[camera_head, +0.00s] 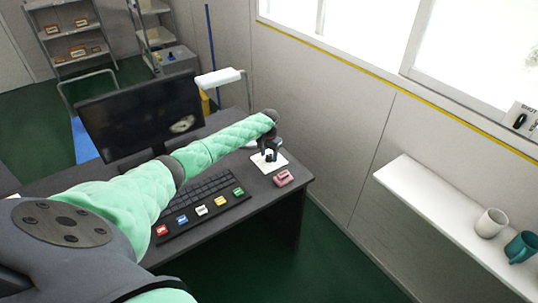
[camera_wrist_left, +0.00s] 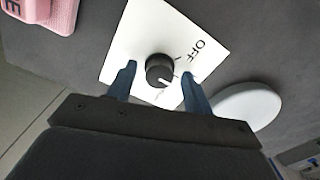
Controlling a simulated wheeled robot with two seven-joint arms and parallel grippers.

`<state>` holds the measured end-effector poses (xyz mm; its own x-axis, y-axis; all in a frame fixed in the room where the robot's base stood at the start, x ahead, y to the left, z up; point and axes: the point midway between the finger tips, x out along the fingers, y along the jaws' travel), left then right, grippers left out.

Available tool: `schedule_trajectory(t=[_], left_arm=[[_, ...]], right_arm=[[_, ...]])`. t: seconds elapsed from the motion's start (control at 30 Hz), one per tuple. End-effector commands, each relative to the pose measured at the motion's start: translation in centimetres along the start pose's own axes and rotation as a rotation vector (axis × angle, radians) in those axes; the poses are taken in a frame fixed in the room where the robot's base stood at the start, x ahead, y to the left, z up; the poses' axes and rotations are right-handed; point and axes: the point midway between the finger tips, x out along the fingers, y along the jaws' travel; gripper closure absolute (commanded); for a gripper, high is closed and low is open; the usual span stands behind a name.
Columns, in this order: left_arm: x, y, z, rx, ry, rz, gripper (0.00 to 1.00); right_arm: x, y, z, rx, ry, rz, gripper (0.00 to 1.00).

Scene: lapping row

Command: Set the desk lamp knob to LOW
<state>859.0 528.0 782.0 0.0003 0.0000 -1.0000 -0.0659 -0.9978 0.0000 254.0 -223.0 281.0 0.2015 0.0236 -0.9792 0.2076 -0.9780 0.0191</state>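The desk lamp (camera_head: 220,77) stands behind my left arm with its white head up. Its knob plate (camera_head: 272,168) is a white square on the desk. In the left wrist view the black round knob (camera_wrist_left: 159,70) sits on the white plate (camera_wrist_left: 125,53). The word OFF is at its upper right; the knob's white pointer is turned away from OFF, toward the lower side. Other lettering there is too small to read. My left gripper (camera_wrist_left: 157,88) is open, one finger on each side of the knob, with gaps visible. It also shows in the head view (camera_head: 270,155). My right gripper is out of view.
A white round disc (camera_wrist_left: 247,106) lies beside the plate. A pink block (camera_head: 284,178) is on its other side. A keyboard (camera_head: 200,193), a strip of coloured buttons (camera_head: 202,211) and a monitor (camera_head: 140,115) share the desk. A wall shelf (camera_head: 440,215) with mugs is at right.

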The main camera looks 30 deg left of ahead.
Motion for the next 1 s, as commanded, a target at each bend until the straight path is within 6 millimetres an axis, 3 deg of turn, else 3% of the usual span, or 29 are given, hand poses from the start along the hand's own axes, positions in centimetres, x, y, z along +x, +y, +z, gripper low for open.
schedule_trajectory(t=[0.27, 0.4, 0.7, 1.0], left_arm=[[-0.8, 0.0, 0.0, 0.0, 0.001, 0.001, 0.49], [-2.7, 0.0, 0.0, 0.001, 0.002, -0.001, 0.49], [-6.7, -0.1, -0.1, 0.0, 0.001, 0.0, 0.49], [-7.8, 0.0, 0.0, 0.0, 0.0, 0.0, 0.49]], right_arm=[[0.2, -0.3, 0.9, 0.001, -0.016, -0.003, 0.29], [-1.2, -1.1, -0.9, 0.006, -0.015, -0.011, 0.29], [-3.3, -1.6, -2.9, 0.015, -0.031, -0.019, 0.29], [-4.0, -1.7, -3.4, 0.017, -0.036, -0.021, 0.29]])
